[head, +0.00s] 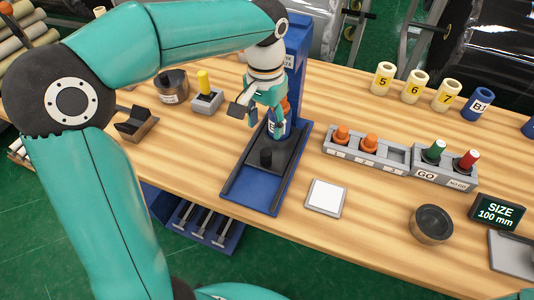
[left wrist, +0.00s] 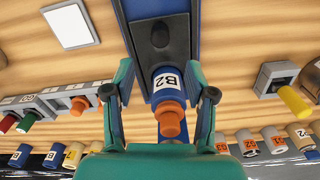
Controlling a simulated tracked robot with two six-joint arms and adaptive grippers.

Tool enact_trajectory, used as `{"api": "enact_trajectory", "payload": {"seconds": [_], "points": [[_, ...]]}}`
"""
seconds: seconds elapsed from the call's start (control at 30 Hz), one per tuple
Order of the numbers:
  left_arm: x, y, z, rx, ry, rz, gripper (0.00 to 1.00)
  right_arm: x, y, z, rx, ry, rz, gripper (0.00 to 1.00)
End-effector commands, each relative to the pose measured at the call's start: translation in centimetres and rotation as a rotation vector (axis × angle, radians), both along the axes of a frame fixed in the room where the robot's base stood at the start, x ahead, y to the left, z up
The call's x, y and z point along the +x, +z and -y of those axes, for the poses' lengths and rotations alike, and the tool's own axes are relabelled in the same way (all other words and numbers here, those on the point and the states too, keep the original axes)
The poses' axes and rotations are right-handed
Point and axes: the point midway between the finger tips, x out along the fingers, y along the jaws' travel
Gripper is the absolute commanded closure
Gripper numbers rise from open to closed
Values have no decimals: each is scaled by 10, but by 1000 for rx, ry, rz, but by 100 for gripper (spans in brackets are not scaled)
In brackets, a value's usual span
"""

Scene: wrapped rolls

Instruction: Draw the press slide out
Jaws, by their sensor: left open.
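The blue press (head: 298,45) stands at the middle of the bench with a blue base tray. A dark slide (head: 283,150) with an upright black knob (head: 266,157) lies on that base; the knob also shows in the left wrist view (left wrist: 160,33). A blue core marked B2 (left wrist: 165,83) with an orange plug (left wrist: 170,118) stands at the slide's rear, under the press. My left gripper (head: 268,112) is open at the core. In the left wrist view its fingers (left wrist: 160,93) are spread on either side of the core, apart from it. My right gripper is not in view.
A white square pad (head: 326,197) lies right of the press base. A grey rack (head: 364,153) with orange plugs and a GO box (head: 444,165) stand farther right. A yellow-handled block (head: 207,98) and a dark holder (head: 136,124) stand left.

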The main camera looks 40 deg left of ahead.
Motion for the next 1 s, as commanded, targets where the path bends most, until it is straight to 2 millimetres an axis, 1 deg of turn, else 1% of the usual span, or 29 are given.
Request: {"api": "enact_trajectory", "payload": {"seconds": [0.03, 0.3, 0.4, 0.5, 0.6, 0.7, 0.97, 1.0], "points": [[-1, -13, 0, 1, 0, -6, 44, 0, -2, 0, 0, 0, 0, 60], [-1, -71, 0, 0, -1, -5, 44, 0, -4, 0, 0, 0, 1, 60], [-1, -88, 0, 0, -1, -4, 44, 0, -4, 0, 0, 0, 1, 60], [0, -101, 0, 1, 0, -3, 44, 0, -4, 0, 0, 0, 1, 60], [0, -109, 0, 0, 0, -1, 44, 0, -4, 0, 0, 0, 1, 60], [0, -114, 0, 0, -1, 0, 44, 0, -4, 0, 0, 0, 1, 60], [0, -115, 0, 0, -1, 1, 44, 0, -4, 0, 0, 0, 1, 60], [0, -115, 0, 0, -1, 1, 46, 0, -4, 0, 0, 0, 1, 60]]}}
